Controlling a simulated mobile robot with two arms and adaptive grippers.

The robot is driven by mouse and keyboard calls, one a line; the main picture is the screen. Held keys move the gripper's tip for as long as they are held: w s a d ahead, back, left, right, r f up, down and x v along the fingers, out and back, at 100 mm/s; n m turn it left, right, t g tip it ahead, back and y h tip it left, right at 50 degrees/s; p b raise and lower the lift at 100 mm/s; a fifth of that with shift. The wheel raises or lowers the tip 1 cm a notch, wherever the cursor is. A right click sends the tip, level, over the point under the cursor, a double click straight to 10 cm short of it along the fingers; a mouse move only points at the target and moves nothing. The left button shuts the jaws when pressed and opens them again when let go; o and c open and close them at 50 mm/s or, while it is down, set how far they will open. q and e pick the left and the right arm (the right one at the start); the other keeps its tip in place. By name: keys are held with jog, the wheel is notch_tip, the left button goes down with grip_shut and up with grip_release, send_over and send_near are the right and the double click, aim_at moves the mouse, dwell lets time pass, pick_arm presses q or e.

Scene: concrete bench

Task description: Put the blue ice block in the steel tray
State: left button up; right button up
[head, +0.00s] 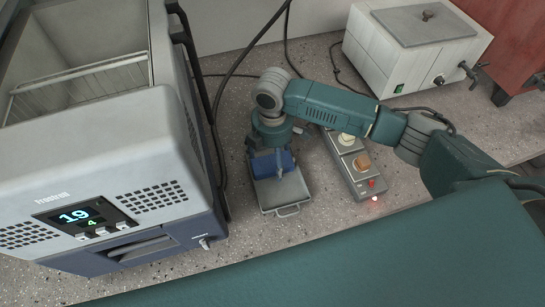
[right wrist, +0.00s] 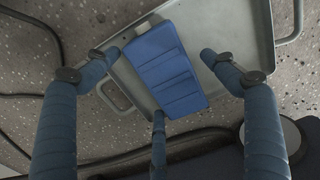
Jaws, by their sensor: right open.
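The blue ice block (right wrist: 165,72) is a flat, ribbed slab. It lies at one end of the shallow steel tray (right wrist: 250,45), close to a tray handle; its lower end in the right wrist view comes close to the tray's edge. In the head view the block (head: 288,160) shows at the far end of the tray (head: 285,196), partly hidden by my right gripper (head: 267,160). My right gripper also shows in the right wrist view (right wrist: 158,65). Its fingers are spread around the block, with gaps beside it. My left gripper is not in view.
A freezer-like machine (head: 90,190) with an open top and a lit display stands left of the tray. A grey control box (head: 362,175) with knobs and a red light is to its right. A white bath unit (head: 415,50) stands at the back. Black cables cross the bench.

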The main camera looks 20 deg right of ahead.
aim_at(272, 158)
notch_tip(272, 158, up, 12)
dwell(0.4)
jog(key=shift+f, duration=0.1)
dwell(0.3)
